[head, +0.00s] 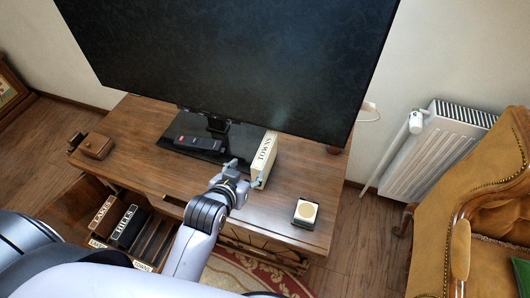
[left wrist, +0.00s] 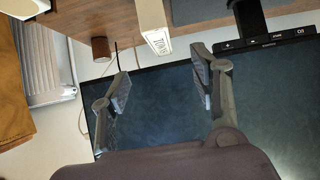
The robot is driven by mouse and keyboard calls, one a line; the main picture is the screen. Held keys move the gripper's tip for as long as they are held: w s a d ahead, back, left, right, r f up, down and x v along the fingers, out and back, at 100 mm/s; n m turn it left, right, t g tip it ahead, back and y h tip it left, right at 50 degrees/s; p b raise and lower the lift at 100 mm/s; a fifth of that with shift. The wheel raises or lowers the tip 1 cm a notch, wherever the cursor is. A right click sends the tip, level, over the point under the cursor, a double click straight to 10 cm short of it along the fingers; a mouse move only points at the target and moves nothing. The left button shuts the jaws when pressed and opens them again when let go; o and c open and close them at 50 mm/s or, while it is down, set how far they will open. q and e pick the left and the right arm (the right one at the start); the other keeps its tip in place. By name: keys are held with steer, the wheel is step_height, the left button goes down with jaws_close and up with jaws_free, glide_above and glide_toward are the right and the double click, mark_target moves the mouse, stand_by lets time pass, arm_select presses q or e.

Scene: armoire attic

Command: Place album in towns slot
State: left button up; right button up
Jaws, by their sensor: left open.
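The cream album (head: 262,158) with TOWNS on its spine stands on the wooden cabinet top, right of the television's base. My left gripper (head: 244,172) is open at the near end of the album. In the left wrist view the album (left wrist: 154,28) lies just beyond the gap between the open fingers (left wrist: 160,68), and nothing is held. An open drawer (head: 64,206) at the lower left holds a brown LAKES album (head: 102,215) and a dark HILLS album (head: 126,226). A small label that seems to read TOWNS (head: 143,265) shows at its front; my arm hides part of the drawer. My right gripper is not in view.
A large television (head: 235,65) overhangs the cabinet top (head: 285,195). A remote-like black box (head: 200,142) lies by its base. A brown box (head: 97,146) is at the left and a small pale-topped item (head: 305,212) at the right. An armchair (head: 480,220) and radiator (head: 440,148) stand right.

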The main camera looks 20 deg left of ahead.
mark_target(263, 154)
arm_select(q)
steer(key=x, duration=1.2)
steer(key=shift+w+r+b, duration=0.25)
steer(key=shift+b, duration=0.05)
steer(key=shift+x, duration=2.6)
steer(key=shift+d+r, duration=0.15)
jaws_close()
